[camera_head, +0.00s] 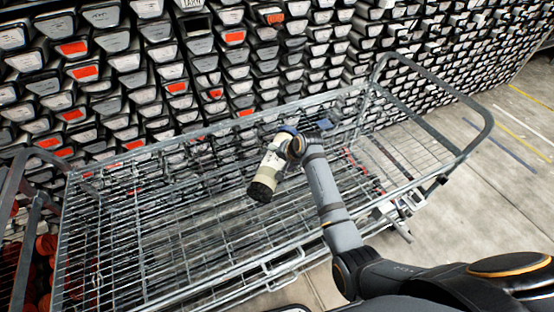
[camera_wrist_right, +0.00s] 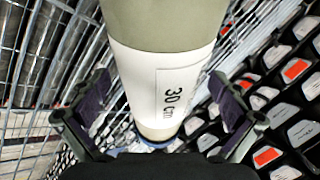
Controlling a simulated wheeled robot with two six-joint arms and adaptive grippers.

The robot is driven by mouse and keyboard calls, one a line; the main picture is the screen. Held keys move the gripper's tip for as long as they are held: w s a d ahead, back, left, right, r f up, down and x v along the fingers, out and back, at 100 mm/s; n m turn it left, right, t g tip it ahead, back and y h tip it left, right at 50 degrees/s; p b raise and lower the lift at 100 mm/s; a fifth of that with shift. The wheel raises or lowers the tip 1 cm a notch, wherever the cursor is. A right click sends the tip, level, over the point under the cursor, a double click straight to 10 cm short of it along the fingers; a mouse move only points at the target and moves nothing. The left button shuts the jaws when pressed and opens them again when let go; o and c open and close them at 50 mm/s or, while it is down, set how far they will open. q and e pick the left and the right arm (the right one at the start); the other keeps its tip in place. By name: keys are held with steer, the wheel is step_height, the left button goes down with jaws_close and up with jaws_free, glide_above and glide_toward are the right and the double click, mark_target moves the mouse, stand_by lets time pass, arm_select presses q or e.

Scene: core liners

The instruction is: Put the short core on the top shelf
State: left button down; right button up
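The short core (camera_head: 269,170) is a pale cylinder with a dark end cap, lying slanted in the head view over the wire cart. In the right wrist view the core (camera_wrist_right: 160,75) runs down the middle, with a white label reading "30 cm". My right gripper (camera_head: 296,147) is at its upper end. The fingers of this gripper (camera_wrist_right: 160,105) stand on both sides of the core, with narrow gaps seeming to show. I cannot tell whether they press on it, or whether the core touches the mesh. My left gripper is not in view.
The wire cart (camera_head: 270,262) has mesh shelves, with a raised tubular handle (camera_head: 485,115) at the right. Behind it rises a wall of stacked black trays (camera_head: 205,62) with white and orange labels. Clear floor (camera_head: 505,190) lies to the right.

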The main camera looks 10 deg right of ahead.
steer(key=shift+d+r, duration=0.1)
steer(key=shift+r, duration=0.15)
steer(key=v, duration=1.1)
steer(key=shift+s+r, duration=0.2)
steer(key=shift+r, duration=0.05)
